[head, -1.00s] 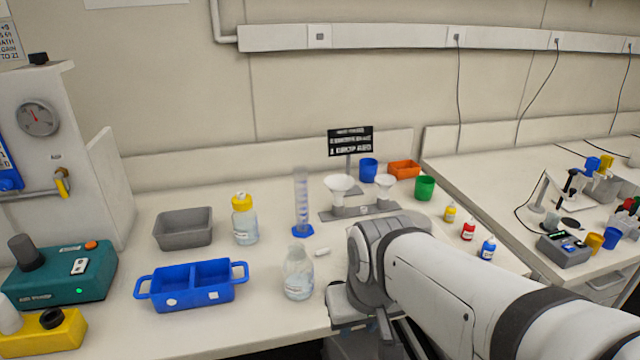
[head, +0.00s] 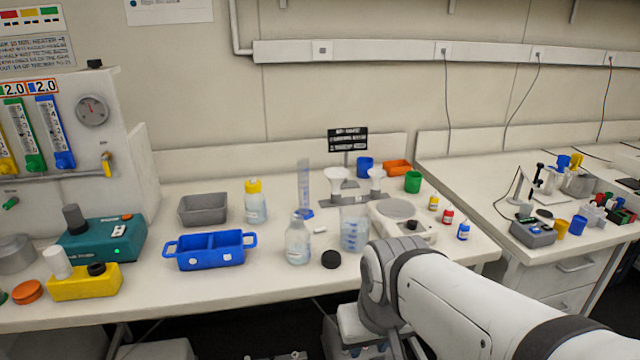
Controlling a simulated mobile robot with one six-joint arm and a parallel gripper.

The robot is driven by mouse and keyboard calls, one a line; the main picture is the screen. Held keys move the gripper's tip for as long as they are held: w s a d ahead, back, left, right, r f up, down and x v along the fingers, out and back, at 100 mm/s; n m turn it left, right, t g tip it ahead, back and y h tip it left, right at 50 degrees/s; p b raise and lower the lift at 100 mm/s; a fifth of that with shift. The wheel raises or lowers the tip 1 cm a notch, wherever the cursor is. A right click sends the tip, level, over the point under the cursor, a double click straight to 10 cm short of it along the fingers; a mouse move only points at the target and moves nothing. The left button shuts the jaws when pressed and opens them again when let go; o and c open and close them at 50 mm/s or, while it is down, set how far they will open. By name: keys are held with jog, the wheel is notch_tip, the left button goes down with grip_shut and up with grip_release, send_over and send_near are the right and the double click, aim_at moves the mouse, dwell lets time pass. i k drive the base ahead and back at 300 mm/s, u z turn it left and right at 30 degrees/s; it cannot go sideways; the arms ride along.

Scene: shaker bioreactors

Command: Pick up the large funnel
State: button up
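The large funnel (head: 337,175) is white and stands at the back of the bench, left of a smaller white funnel (head: 376,174). Both sit wide end up in a low grey holder (head: 325,203). The large funnel's lower part is partly hidden by the holder and by the beaker in front. My arm comes in from the lower right, and its elbow is in front of the bench edge, well short of the funnels. My gripper does not show clearly in the head view.
A clear beaker (head: 354,233), a glass bottle (head: 297,243) and a black cap (head: 331,259) stand in front of the funnels. A graduated cylinder (head: 304,187) is close on the left, a balance (head: 412,229) on the right. A black sign (head: 348,140) stands behind.

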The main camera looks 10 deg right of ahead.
aim_at(336, 175)
jog(key=u, duration=0.15)
jog(key=i, duration=0.9)
jog(key=z, duration=0.05)
